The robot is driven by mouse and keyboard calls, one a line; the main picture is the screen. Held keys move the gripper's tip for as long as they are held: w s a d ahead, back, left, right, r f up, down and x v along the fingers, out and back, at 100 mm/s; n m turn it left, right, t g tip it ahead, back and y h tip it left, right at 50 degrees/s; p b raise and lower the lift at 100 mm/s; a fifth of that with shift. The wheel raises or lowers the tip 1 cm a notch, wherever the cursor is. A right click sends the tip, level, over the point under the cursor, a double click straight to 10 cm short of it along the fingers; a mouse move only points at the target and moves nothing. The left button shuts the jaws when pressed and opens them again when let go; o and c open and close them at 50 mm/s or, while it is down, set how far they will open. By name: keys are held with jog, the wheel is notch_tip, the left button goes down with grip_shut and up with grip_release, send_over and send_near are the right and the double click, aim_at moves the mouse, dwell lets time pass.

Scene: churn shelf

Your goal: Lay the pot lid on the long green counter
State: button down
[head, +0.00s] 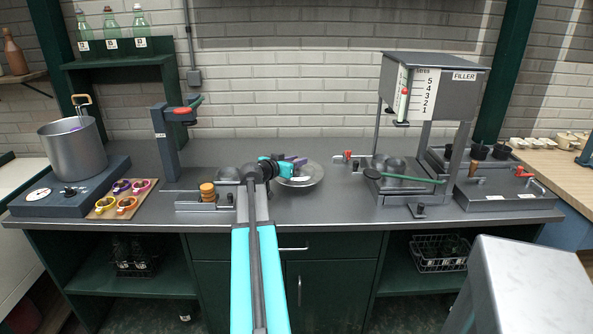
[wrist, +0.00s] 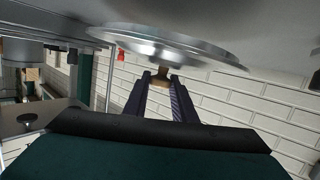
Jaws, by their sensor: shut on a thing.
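The pot lid (head: 305,175) is a round, shiny metal disc over the middle of the long green counter (head: 330,216), which has a grey top and dark green cabinets. My gripper (head: 296,163) is at the lid's upper left part in the head view and hides some of it. In the wrist view the lid (wrist: 170,45) lies just beyond my fingertips. My gripper (wrist: 162,80) is shut on the lid's small brown knob (wrist: 162,78). I cannot tell whether the lid touches the counter top or hangs slightly above it.
A metal pot (head: 73,146) stands on a scale at the left. Colored rings sit on a wooden board (head: 122,199). A small bench unit (head: 208,201) is left of my arm. The filler (head: 432,85) stands at the right. Counter around the lid is mostly clear.

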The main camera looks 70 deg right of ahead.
jog(key=shift+f+p, duration=0.4)
jog(key=shift+f, duration=1.35)
jog(key=c, duration=1.5)
grip_release()
jog(key=shift+o, duration=0.2)
jog(key=shift+a, duration=0.15)
jog(key=b+v, duration=0.2)
jog(key=v, duration=0.8)
jog(key=shift+w+a, duration=0.15)
jog(key=shift+a, duration=0.1)
jog(key=shift+w+a+r, duration=0.15)
jog(key=shift+a+r, duration=0.05)
jog(key=shift+a, duration=0.4)
